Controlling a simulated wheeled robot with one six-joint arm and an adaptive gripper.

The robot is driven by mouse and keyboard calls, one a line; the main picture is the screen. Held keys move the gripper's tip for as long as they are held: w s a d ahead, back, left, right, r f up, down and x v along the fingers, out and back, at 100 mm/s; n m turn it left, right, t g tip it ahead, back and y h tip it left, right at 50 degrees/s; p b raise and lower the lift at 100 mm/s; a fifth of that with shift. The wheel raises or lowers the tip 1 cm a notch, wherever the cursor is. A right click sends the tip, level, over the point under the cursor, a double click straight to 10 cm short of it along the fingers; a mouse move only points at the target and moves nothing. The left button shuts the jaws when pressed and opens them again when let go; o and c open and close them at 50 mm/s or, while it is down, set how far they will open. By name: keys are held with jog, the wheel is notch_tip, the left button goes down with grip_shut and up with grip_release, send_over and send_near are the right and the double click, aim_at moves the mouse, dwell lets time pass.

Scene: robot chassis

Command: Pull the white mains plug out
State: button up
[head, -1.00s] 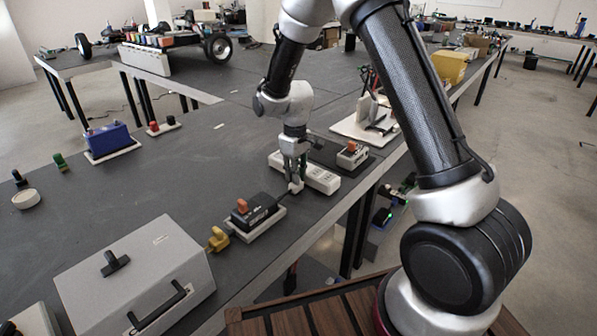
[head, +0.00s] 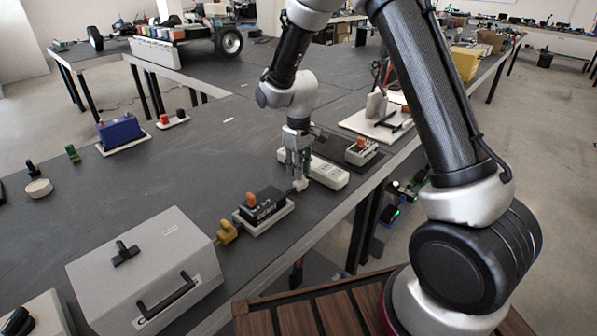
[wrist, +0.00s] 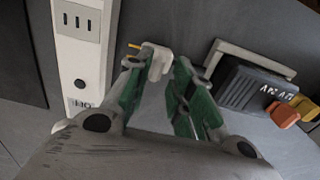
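The white mains plug (wrist: 159,62) sits between my gripper's green-padded fingertips in the wrist view. Its brass-coloured pins point left toward the white power strip (wrist: 84,50), with a gap between pins and strip. My gripper (wrist: 160,72) is shut on the plug, both fingertips against its sides. In the head view my gripper (head: 299,180) points down at the near side of the power strip (head: 327,174), with the plug (head: 301,186) low at its tips. The strip has several slots and a dark round button.
A black box with an orange rocker (head: 262,204) stands close left of the gripper, near a yellow connector (head: 227,232). A small device with an orange switch (head: 361,151) is right of the strip. A grey case (head: 145,268) fills the front left.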

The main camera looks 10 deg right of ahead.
notch_tip(320, 180, up, 10)
jog(key=shift+r, duration=0.25)
jog(key=s+d+r+m+t, duration=0.1)
jog(key=s+d+r+m, duration=0.1)
jog(key=s+d+r, duration=0.3)
jog(key=s+d+r+m+t, duration=0.2)
jog(key=s+d+r, duration=0.3)
jog(key=s, duration=0.9)
jog(key=s+d+r+m+t, duration=0.1)
jog(key=s+d+r+m, duration=0.1)
jog(key=s+d+r, duration=0.3)
jog(key=s+d, duration=0.3)
jog(key=s, duration=0.2)
jog(key=shift+m, duration=0.4)
